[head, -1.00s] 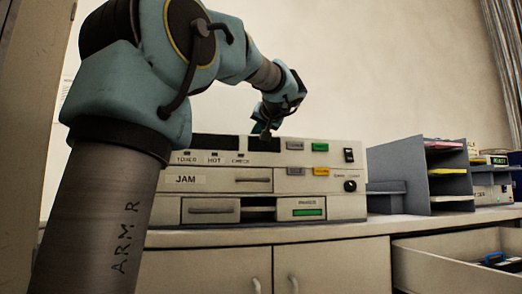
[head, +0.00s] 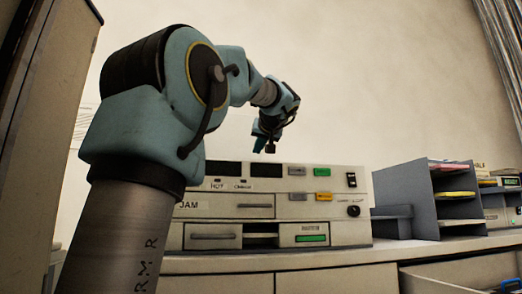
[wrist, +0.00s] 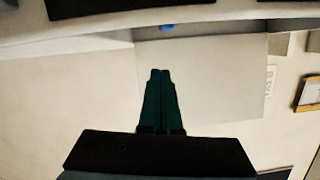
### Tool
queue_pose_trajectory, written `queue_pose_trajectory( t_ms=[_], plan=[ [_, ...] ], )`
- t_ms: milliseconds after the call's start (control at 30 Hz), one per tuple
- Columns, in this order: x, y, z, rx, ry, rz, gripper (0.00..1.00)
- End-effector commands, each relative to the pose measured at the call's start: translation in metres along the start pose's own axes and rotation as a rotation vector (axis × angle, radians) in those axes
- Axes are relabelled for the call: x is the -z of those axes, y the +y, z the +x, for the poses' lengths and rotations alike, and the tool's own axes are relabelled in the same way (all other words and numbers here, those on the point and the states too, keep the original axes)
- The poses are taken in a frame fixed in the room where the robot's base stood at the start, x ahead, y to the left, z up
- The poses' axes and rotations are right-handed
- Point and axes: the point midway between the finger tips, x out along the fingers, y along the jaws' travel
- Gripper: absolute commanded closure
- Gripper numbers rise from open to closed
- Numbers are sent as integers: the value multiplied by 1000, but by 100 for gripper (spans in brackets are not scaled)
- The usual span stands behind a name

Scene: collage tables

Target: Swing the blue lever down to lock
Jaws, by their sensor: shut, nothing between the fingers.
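My gripper (head: 264,147) is in the air just above the top of a beige machine (head: 325,209), pointing down. In the wrist view its two dark green fingers (wrist: 160,75) lie together with nothing between them. A small blue piece (wrist: 167,28) shows beyond the fingertips, at the edge of a pale panel and apart from the fingers. It may be the blue lever, but too little of it shows to tell its angle. I cannot make out the lever on the machine's front in the head view.
The machine has a JAM drawer (head: 226,206) and a green-marked panel (head: 312,238). It stands on a counter (head: 420,250). A grey paper sorter (head: 410,190) is to its right. A drawer at lower right stands open, with a blue item (head: 512,283) inside.

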Motion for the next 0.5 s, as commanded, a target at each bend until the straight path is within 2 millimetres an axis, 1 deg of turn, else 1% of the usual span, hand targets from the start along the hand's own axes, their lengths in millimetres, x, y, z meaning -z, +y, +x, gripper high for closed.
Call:
queue_pose_trajectory(
  t_ms=[33,200,300,400,500],
  plan=[
    [-3,3,-17,-9,5,-2,100],
    [-4,4,-55,-9,4,0,100],
    [-4,4,-72,-7,4,0,100],
    [-3,3,-85,-6,3,0,100],
    [-3,4,-93,-7,3,0,100]
  ],
)
